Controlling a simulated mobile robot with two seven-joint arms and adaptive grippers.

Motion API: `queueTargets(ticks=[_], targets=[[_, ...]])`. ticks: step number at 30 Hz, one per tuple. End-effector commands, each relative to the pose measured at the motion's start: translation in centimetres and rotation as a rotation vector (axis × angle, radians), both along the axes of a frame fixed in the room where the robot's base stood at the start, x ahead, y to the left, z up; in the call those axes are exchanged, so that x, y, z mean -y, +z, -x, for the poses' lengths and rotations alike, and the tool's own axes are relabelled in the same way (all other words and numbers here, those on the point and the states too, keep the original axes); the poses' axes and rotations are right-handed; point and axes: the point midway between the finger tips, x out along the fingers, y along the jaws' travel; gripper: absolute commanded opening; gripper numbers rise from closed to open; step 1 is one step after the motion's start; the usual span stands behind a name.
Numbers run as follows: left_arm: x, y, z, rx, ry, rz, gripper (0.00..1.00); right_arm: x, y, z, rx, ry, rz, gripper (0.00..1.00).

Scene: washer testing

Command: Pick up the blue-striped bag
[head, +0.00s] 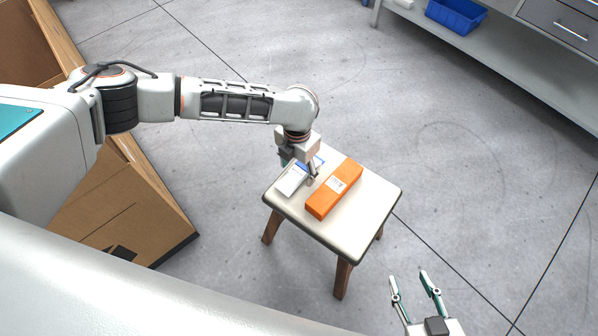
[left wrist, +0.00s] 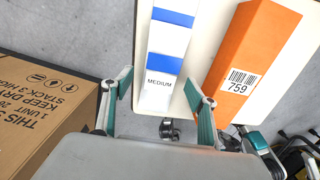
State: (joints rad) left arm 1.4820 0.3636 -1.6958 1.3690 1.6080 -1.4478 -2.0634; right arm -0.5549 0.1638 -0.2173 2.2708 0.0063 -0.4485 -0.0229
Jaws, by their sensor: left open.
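The blue-striped bag (head: 291,180) lies on a small stool (head: 349,226), partly hidden under my left gripper in the head view. In the left wrist view the bag (left wrist: 165,55) is white with blue bands and the word MEDIUM. My left gripper (head: 299,171) is above the bag, pointing down. In the left wrist view its open fingers (left wrist: 160,90) stand on either side of the bag's near end; whether they touch it I cannot tell. My right gripper (head: 412,277) is open and empty, low at the right, away from the stool.
An orange box (head: 335,190) with a barcode label reading 759 lies beside the bag on the stool, close to my left gripper's right finger. A large cardboard box (head: 120,205) stands at the left. A blue bin (head: 456,15) sits on a grey bench at the upper right. Open floor surrounds the stool.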

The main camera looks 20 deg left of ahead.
Motion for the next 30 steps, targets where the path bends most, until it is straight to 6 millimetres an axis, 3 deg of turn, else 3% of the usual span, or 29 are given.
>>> queueTargets(ticks=[2,8,14,24,30], targets=[[0.0,-0.9,0.1,-0.002,0.001,0.000,0.58,-0.1,0.0,-0.1,0.003,0.001,-0.002,0.40],[0.0,-0.7,-0.1,0.003,0.001,0.001,0.58,-0.1,0.8,-0.8,0.022,0.004,-0.004,0.40],[0.0,-0.7,-0.1,0.003,0.001,0.001,0.14,-0.1,0.7,-0.7,0.019,0.005,-0.002,0.40],[0.0,-0.4,-0.1,0.003,0.001,0.000,0.13,-0.1,0.6,-0.7,0.018,0.006,0.000,0.40],[0.0,2.6,-0.4,0.010,0.000,0.002,0.13,0.0,1.5,-1.3,0.036,0.006,0.003,0.40]])
